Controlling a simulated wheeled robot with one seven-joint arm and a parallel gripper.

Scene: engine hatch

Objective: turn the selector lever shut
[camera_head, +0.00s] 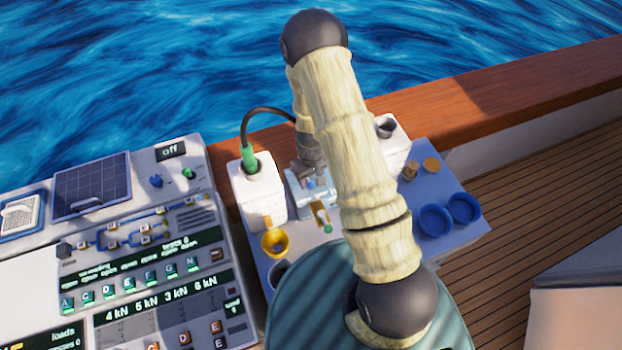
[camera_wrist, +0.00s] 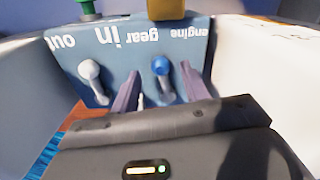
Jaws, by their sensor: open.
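In the wrist view a blue-grey panel (camera_wrist: 135,32) carries upside-down lettering that reads "engine gear", "in" and "out". It bears a lever with a blue knob (camera_wrist: 161,66) and a pale grey lever (camera_wrist: 89,69) to its left. I cannot tell for sure which one is the selector lever. My gripper (camera_wrist: 160,74) is open, with its two purple fingers apart. The blue knob shows between the fingertips; contact is not clear. In the head view my gripper (camera_head: 309,166) is over the light-blue box (camera_head: 300,198), largely behind my arm, and the levers are too small to make out.
White blocks stand on both sides of the box, the left one (camera_head: 256,190) with a green plug and black cable (camera_head: 265,111). A yellow cup (camera_head: 275,243) and blue round cups (camera_head: 435,220) sit nearby. A control console (camera_head: 130,250) is left; a wooden rail (camera_head: 480,100) runs behind.

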